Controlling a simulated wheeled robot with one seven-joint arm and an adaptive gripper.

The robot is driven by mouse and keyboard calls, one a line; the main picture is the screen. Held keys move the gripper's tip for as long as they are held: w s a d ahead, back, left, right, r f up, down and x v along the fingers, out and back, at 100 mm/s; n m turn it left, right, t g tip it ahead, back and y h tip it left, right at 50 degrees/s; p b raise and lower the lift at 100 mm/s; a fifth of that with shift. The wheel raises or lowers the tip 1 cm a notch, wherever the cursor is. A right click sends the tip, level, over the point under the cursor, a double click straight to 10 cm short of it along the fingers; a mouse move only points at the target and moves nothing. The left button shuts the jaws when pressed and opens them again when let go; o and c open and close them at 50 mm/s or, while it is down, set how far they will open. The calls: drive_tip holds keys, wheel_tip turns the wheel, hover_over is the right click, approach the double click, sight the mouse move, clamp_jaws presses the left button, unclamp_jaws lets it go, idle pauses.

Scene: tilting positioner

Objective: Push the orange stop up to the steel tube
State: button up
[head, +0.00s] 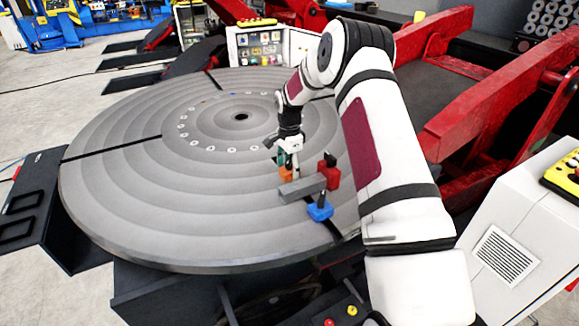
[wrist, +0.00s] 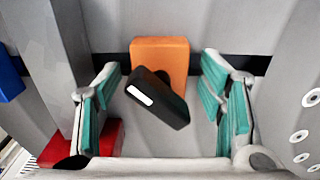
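The orange stop (head: 286,174) sits on the round grey table beside the steel tube (head: 303,187). In the wrist view the orange stop (wrist: 160,55) has a black handle (wrist: 160,100) and lies over a dark slot. The steel tube (wrist: 55,70) is to its left, with a visible gap between them. My gripper (head: 284,158) is low over the orange stop. In the wrist view my gripper (wrist: 162,88) is open, with teal-padded fingers on either side of the handle and clear of it. In the head view the gripper partly hides the stop.
A red block (head: 331,173) and a blue block (head: 320,210), each with a dark handle, stand by the tube on its other sides. The round table (head: 120,165) is clear to the left. Red steel frames (head: 440,130) stand to the right.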

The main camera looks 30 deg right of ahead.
clamp_jaws()
drive_tip(key=shift+s+p, duration=0.55)
drive_tip(key=shift+s, duration=0.25)
drive_tip(key=shift+s, duration=0.35)
drive_tip(key=shift+s+p, duration=0.45)
drive_tip(key=shift+p, duration=0.05)
drive_tip(key=shift+w+b, duration=0.35)
drive_tip(key=shift+b, duration=0.1)
drive_tip(key=shift+s, duration=0.2)
idle(0.4)
drive_tip(key=shift+s, duration=0.1)
drive_tip(key=shift+w, duration=0.2)
idle(1.0)
